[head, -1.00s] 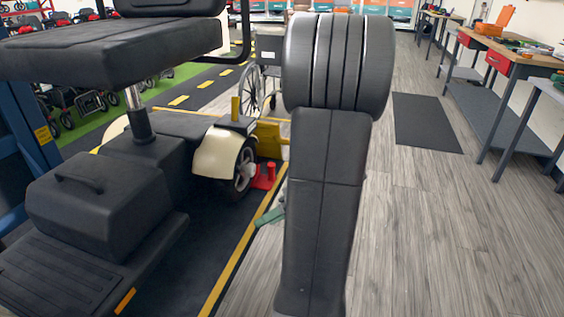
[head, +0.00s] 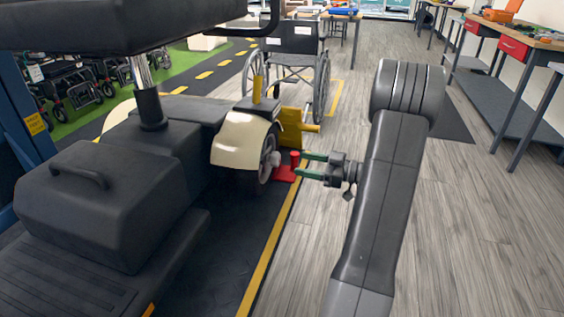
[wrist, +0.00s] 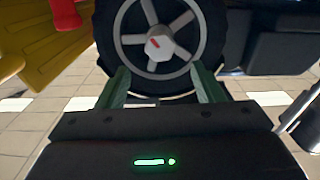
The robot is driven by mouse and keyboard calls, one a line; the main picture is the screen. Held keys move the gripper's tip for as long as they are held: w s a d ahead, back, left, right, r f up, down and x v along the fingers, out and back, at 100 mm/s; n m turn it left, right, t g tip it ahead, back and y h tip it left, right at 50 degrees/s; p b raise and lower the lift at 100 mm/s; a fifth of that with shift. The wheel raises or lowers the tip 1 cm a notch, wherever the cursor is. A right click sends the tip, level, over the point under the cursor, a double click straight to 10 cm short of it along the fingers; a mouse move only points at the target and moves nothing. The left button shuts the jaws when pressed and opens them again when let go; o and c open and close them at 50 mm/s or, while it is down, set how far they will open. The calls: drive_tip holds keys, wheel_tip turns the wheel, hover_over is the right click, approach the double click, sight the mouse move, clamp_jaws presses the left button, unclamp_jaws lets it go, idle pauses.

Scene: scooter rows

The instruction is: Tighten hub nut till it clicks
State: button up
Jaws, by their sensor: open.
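The scooter wheel (wrist: 160,30) fills the top middle of the wrist view, with a black tyre and grey spokes. The hub nut (wrist: 159,44) is a pale grey hexagon with a red mark at the wheel's centre. In the head view the wheel (head: 265,163) sits under a cream fender (head: 240,140). My gripper (head: 300,164) is to the right of the wheel, with its two green fingers pointing at it. In the wrist view my gripper (wrist: 159,68) is open and empty; its fingertips lie below the nut on either side, apart from it.
A red piece with an upright post (head: 293,163) stands by the wheel, close to my fingertips. A yellow bracket (head: 290,125) is just behind it. A wheelchair (head: 290,65) stands farther back. Workbenches (head: 515,50) line the right. The wooden floor between is clear.

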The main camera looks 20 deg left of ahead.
sight(279, 160)
drive_tip(key=a, duration=0.5)
drive_tip(key=a+b, duration=0.1)
drive_tip(key=a, duration=0.2)
drive_tip(key=shift+s, duration=0.25)
drive_tip(key=shift+c, duration=0.2)
drive_tip(key=c, duration=0.9)
